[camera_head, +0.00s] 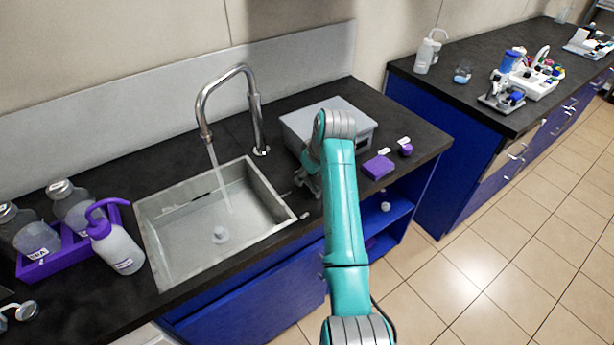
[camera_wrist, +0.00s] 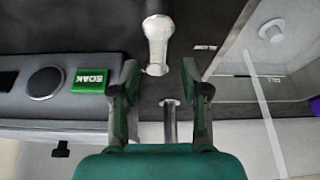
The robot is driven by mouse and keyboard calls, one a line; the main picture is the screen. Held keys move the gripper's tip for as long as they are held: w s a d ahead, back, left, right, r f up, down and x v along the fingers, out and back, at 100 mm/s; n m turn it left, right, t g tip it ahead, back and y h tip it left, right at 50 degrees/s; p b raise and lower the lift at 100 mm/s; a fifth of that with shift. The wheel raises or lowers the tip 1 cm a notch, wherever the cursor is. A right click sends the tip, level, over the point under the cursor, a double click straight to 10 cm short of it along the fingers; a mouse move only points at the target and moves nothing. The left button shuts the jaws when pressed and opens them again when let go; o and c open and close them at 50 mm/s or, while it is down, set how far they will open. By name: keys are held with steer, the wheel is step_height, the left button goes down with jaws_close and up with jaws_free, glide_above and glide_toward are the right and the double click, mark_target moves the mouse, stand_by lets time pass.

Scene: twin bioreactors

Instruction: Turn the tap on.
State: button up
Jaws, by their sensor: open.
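The chrome tap (camera_head: 229,82) arches over the left part of the steel sink (camera_head: 148,221), and a stream of water (camera_head: 219,178) runs from its spout into the basin. The stream also shows in the wrist view (camera_wrist: 265,110). My gripper (camera_head: 308,187) is low over the counter at the sink's right side, beside the grey box. In the wrist view my gripper (camera_wrist: 160,78) is open and empty. A pale metal piece with a rounded end (camera_wrist: 157,40) lies just beyond the gap between the fingertips. A metal post (camera_wrist: 170,120) shows between the fingers. I cannot tell whether either is touched.
The grey box (camera_head: 345,111) with a green label (camera_wrist: 90,80) stands close to my gripper. Purple blocks (camera_head: 378,167) lie right of it. A purple rack with bottles (camera_head: 60,262) and a wash bottle (camera_head: 118,249) stand left of the sink. Another bench (camera_head: 470,92) is at right.

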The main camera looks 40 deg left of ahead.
steer(key=v, duration=1)
steer(key=shift+d+r, duration=0.15)
steer(key=shift+r, duration=0.05)
